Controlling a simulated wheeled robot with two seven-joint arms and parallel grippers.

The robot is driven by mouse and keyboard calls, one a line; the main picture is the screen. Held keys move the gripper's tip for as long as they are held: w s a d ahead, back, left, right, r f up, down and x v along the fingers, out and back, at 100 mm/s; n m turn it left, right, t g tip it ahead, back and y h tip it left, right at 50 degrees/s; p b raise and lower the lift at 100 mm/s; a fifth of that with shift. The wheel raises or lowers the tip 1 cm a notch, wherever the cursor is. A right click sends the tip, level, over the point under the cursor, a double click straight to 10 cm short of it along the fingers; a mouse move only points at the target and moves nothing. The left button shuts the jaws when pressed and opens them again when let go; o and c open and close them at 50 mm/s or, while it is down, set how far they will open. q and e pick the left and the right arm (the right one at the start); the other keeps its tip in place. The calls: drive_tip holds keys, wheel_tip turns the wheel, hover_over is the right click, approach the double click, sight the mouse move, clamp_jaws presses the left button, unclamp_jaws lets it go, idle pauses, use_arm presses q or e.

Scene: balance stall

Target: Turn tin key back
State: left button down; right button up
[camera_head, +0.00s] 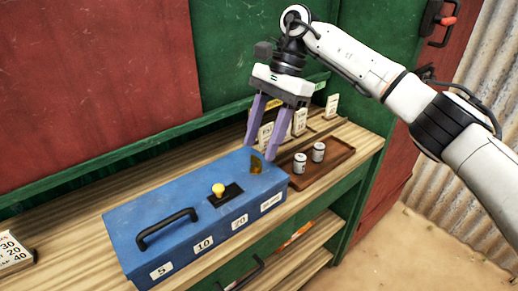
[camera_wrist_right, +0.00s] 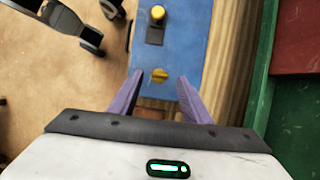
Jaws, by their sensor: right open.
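The blue tin box (camera_head: 160,207) lies on the wooden counter, with a black handle, a yellow knob (camera_head: 218,189) on a black plate, and number labels on its front. The key (camera_head: 256,165), a small brass-yellow piece, stands on the lid near the box's right end. In the right wrist view the key (camera_wrist_right: 160,75) shows just beyond and between the fingertips. My right gripper (camera_head: 259,147) is open, its purple fingers pointing down on either side of the key's end of the box. It appears empty. My left gripper is not in view.
A brown tray (camera_head: 330,160) with two small silver cans (camera_head: 309,157) sits right of the box. Several white price cards (camera_head: 299,121) stand behind it. A price sign (camera_head: 13,252) stands at the left. A green rail and wall run behind the counter.

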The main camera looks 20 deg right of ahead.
drive_tip(key=v, duration=0.7)
drive_tip(key=shift+r, duration=0.3)
drive_tip(key=shift+d, duration=0.1)
